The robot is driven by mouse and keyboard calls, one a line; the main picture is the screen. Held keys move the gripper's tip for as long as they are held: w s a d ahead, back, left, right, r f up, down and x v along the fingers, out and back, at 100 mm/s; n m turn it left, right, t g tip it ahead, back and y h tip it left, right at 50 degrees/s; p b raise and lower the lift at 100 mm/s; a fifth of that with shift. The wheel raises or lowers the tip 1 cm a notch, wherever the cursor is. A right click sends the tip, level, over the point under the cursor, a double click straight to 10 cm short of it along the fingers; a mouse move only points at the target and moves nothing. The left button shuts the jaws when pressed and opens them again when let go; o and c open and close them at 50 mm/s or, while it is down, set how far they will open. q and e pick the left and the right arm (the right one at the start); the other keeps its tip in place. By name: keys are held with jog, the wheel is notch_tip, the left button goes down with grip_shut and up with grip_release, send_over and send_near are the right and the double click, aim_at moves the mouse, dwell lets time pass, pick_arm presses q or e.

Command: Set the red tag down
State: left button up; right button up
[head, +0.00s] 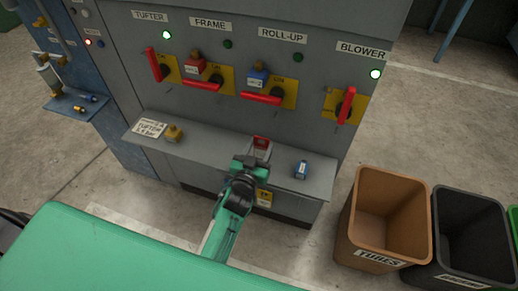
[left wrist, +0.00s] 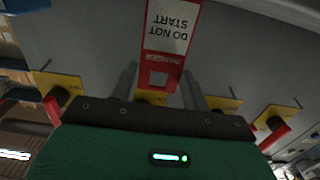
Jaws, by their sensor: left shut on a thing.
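The red tag (head: 261,142) is held in my left gripper (head: 254,160) over the grey ledge (head: 222,149) of the switch cabinet. In the left wrist view the tag (left wrist: 168,35) has a white panel reading "DO NOT START", upside down, and its square-holed end lies between the fingers (left wrist: 160,82). My left gripper is shut on it. I cannot tell whether the tag touches the ledge. My right gripper is not in view.
A yellow-brown padlock (head: 174,133) and a white card (head: 149,128) are on the ledge's left, a blue item (head: 301,169) on its right. Red switch handles (head: 262,98) stick out above. Bins (head: 386,215) stand at the right. The ledge between padlock and gripper is clear.

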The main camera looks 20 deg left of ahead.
pick_arm(q)
jog(key=o, duration=0.5)
jog(key=shift+f, duration=0.1)
jog(key=o, duration=0.5)
